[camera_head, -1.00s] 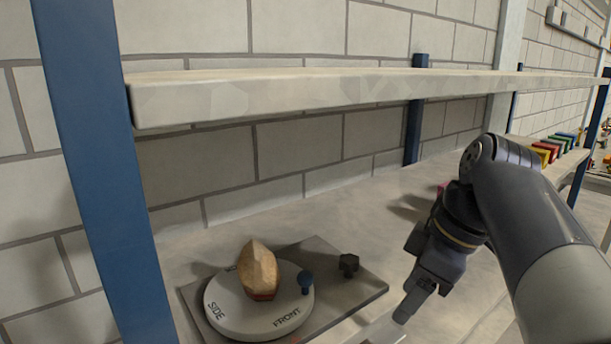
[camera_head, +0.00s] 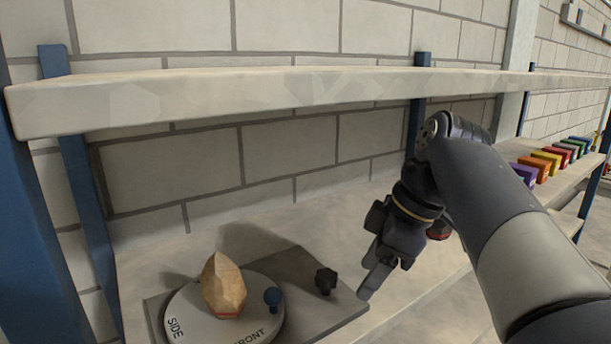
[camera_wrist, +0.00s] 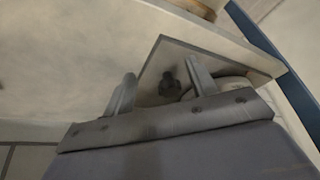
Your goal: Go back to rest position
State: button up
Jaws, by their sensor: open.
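My gripper (camera_head: 375,278) hangs over the front part of the lower shelf, to the right of the turntable's base plate. In the wrist view my gripper (camera_wrist: 160,92) has its two fingers apart with nothing held between them. A faceted tan stone-like piece (camera_head: 223,287) stands upright on the round white turntable (camera_head: 190,328), which is marked SIDE and FRONT.
An upper shelf board (camera_head: 250,90) runs above the workspace, with blue posts (camera_head: 85,190) at the left. A row of coloured blocks (camera_head: 545,163) stands at the far right of the lower shelf. A dark and red object (camera_head: 440,229) is partly hidden behind my gripper.

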aim_at(327, 274)
jog(key=a, duration=0.2)
jog(key=w+a+p, duration=0.1)
jog(key=a, duration=0.1)
jog(key=a+f, duration=0.1)
jog(key=a, duration=0.1)
jog(key=shift+w+a, duration=0.15)
jog(key=shift+w, duration=0.1)
jog(key=shift+m+t, duration=0.4)
jog(key=shift+m, duration=0.6)
jog(key=shift+d, duration=0.2)
